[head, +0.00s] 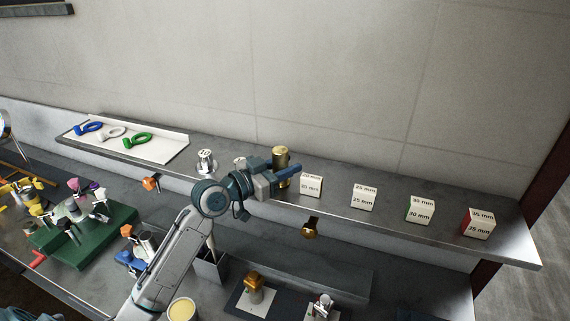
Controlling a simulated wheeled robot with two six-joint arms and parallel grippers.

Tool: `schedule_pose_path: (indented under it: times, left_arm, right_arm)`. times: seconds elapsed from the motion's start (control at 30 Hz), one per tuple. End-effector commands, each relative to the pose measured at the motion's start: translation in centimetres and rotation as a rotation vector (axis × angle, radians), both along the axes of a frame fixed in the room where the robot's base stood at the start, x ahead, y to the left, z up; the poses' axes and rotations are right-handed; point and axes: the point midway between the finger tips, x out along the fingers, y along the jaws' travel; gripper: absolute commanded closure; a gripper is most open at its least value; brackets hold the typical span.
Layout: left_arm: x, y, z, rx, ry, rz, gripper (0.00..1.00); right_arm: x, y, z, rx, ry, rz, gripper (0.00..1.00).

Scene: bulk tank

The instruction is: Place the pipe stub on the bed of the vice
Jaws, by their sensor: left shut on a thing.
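My left gripper (284,178) is over the long metal shelf, its blue fingers pointing right. It is shut on an upright brass-coloured cylinder (281,155), which looks like the pipe stub. The cylinder's top shows above the fingers; its lower end is hidden, so I cannot tell if it touches the shelf. I cannot pick out the vice with certainty; a small metal device with orange and blue parts (142,246) stands on the lower bench, left of my forearm and partly hidden by it. My right gripper is not in view.
The shelf (395,220) holds several size-marked blocks (363,197), a chrome fitting (206,160) and a white tray (150,151) with coloured rings. On the bench are a green base (108,226) with fittings, a yellow-filled cup (182,310) and a brass part (254,288).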

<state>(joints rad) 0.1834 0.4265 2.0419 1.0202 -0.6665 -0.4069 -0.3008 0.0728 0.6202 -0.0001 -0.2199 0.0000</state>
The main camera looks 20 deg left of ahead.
Motion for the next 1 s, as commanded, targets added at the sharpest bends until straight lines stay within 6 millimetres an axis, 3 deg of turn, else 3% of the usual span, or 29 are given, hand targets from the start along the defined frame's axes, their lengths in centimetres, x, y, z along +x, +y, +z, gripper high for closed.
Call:
schedule_pose_path:
  times: [0.1,0.13,0.23,0.63,1.0]
  left_arm:
    - [0.0,0.0,-0.4,0.0,-0.001,0.0,0.93]
    - [0.0,0.0,-0.3,0.001,-0.001,0.0,0.63]
    - [0.0,0.0,-0.2,0.0,0.0,0.0,0.45]
    - [-0.2,0.1,0.0,0.003,0.001,0.001,0.45]
    - [-4.0,2.5,-0.3,0.009,0.001,0.003,0.45]
  right_arm:
    - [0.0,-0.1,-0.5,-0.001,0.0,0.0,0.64]
    - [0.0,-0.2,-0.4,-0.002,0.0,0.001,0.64]
    - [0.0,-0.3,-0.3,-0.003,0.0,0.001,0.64]
    - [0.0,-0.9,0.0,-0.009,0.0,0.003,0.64]
    - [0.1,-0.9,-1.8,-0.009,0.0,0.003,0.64]
